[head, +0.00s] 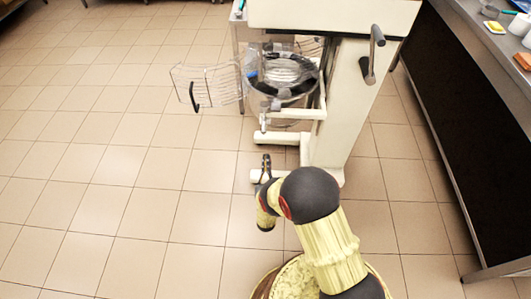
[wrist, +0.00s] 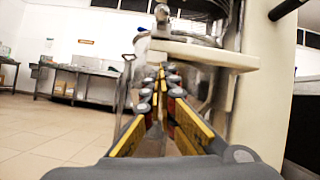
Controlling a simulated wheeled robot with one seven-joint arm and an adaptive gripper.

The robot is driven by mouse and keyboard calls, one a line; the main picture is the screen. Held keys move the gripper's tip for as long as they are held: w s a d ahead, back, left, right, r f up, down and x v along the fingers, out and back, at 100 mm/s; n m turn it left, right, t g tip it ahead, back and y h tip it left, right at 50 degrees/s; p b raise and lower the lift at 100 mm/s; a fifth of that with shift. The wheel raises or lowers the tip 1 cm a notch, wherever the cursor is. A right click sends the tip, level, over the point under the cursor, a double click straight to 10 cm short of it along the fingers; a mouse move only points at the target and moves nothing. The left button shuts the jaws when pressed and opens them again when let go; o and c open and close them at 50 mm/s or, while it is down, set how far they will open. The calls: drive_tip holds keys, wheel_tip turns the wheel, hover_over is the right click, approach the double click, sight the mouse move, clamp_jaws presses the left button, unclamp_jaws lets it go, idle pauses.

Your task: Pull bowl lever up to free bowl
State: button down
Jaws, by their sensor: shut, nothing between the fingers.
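The white mixer-like machine (head: 345,100) stands upright ahead in the head view. A grey lever with a dark grip (head: 377,37) is on its right side; a dark bar (wrist: 288,8) at the top right of the wrist view may be the same lever. The round bowl (head: 284,92) sits in the machine's cream bracket (head: 292,113), with the open wire guard at its left. My gripper (head: 266,160) is shut and empty, low in front of the machine and left of the lever. In the wrist view its fingertips (wrist: 160,72) point at the bowl (wrist: 203,90) and bracket (wrist: 205,54), seemingly apart from them.
The wire guard (head: 208,84) sticks out left with a black handle. A dark-fronted counter (head: 465,120) runs along the right. The machine's cream foot (head: 283,138) extends low near my gripper. The tiled floor (head: 100,150) on the left is clear.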

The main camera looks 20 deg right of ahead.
sight(264, 120)
drive_tip(key=w+d+r+b, duration=0.1)
drive_tip(key=w+r+b, duration=0.1)
drive_tip(key=w+r, duration=0.4)
drive_tip(key=shift+w+r, duration=0.25)
drive_tip(key=shift+r, duration=0.8)
drive_tip(key=shift+a+r, duration=0.1)
drive_tip(key=shift+a, duration=0.05)
